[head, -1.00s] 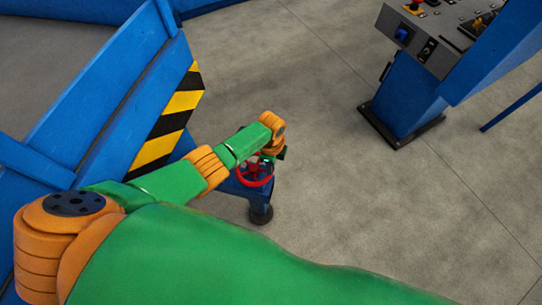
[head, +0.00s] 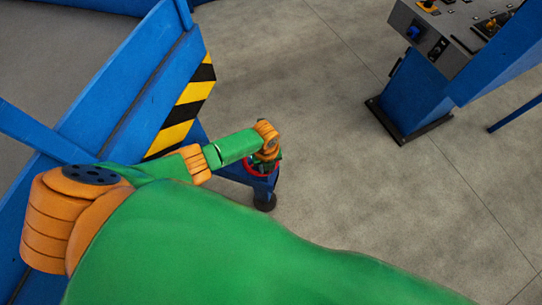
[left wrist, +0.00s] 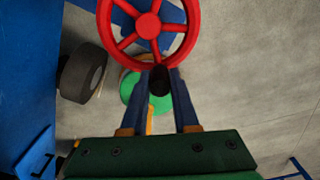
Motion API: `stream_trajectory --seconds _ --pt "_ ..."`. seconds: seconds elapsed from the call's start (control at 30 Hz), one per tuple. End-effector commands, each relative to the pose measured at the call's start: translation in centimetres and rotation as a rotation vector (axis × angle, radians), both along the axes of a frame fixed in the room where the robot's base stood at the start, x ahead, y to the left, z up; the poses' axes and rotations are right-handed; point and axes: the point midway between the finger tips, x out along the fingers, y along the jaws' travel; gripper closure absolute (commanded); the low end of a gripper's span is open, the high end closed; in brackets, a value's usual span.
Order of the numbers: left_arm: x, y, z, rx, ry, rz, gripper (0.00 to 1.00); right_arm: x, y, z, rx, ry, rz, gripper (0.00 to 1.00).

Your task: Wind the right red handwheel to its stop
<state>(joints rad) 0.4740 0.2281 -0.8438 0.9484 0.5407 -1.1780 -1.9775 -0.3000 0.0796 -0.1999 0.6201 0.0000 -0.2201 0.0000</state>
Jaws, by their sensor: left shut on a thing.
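The red handwheel (left wrist: 148,26) fills the top of the left wrist view, with its round hub and spokes facing the camera. In the head view only part of its red rim (head: 251,170) shows, under my left wrist. My left gripper (left wrist: 160,88) has its two blue fingers shut on a short dark handle (left wrist: 160,78) at the wheel's near rim. In the head view my left gripper (head: 266,158) is mostly hidden by its own wrist. My right gripper is not in view.
A blue panel with yellow-black stripes (head: 186,105) stands left of the wheel. A blue leg with a dark foot (head: 265,202) is below it. A blue control console (head: 412,100) stands at upper right. The grey floor between is clear.

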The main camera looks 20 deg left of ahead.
Motion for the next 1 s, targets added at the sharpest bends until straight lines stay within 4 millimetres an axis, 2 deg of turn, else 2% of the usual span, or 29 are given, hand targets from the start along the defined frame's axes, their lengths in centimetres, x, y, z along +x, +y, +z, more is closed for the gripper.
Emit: stream_trajectory --seconds 0.6,1.0 --pt "-1.5 2.7 -0.1 0.002 -0.001 -0.533 1.00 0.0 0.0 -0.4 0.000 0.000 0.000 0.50" --pt "-1.6 3.6 0.0 0.002 -0.001 -0.709 1.00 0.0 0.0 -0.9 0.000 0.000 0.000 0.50"
